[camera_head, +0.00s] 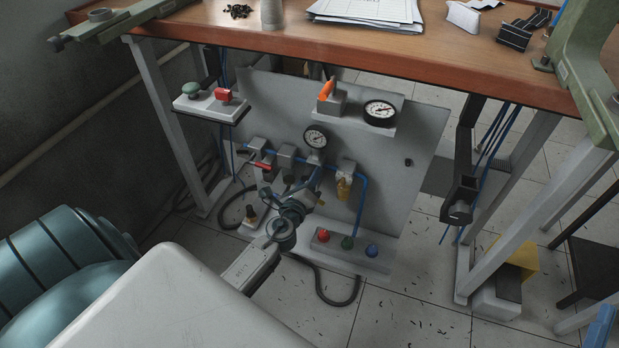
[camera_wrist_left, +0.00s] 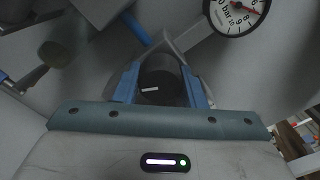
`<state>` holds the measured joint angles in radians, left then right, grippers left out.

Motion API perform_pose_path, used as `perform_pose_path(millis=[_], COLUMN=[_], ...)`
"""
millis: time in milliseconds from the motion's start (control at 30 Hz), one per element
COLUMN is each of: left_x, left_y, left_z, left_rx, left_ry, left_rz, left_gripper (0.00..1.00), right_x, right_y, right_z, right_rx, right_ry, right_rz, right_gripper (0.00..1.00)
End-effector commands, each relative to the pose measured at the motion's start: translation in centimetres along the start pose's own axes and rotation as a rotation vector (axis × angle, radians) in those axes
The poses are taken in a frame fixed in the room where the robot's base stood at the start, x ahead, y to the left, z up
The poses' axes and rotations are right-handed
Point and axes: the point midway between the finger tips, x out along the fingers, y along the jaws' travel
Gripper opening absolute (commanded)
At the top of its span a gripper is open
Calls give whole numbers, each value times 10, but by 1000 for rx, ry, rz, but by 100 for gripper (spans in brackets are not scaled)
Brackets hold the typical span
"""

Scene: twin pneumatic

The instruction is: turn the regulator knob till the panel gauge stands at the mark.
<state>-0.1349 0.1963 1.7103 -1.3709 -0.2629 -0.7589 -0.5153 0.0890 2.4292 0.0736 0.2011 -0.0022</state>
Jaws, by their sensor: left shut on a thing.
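My left gripper (camera_head: 312,180) reaches up to the panel below the small round gauge (camera_head: 315,138). In the left wrist view its blue fingers stand on both sides of a dark round regulator knob (camera_wrist_left: 157,84) with a short white line on its face, and are shut on it. A white-faced gauge (camera_wrist_left: 236,13) shows above right in that view, cut by the top edge, with a red line at its right side. In the head view the knob is hidden by the gripper. A larger gauge (camera_head: 380,112) sits on a shelf at right. My right gripper is not in view.
The grey panel (camera_head: 400,190) stands under a wooden bench (camera_head: 330,45). A red-handled valve (camera_head: 261,164), blue hoses and a brass-coloured fitting (camera_head: 343,185) lie close to the gripper. A two-button box (camera_head: 210,104) is at left.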

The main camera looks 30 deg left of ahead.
Motion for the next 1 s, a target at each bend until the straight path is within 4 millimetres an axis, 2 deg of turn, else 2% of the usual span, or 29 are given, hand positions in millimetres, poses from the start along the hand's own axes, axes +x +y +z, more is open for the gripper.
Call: perform_pose_path(millis=[100, 133, 233, 500, 633, 733, 1000], left_x=[-1, -1, -1, -1, -9, -25, -80], left_y=[2, 2, 1, 1, 1, 2, 2], left_z=[-2, -2, -2, -1, -1, -2, -3], left_rx=[-2, -2, -2, -2, -2, -2, -3], left_ry=[4, 4, 3, 1, 2, 3, 3], left_rz=[3, 3, 2, 1, 1, 1, 3], left_gripper=[14, 41, 59, 59, 59, 59, 59], right_x=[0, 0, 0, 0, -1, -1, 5], right_y=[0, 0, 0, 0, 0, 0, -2], right_z=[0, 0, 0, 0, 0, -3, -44], right_rx=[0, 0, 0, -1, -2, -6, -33], right_ry=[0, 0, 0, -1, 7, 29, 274], right_rz=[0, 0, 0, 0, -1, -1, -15], right_gripper=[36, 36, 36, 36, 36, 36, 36])
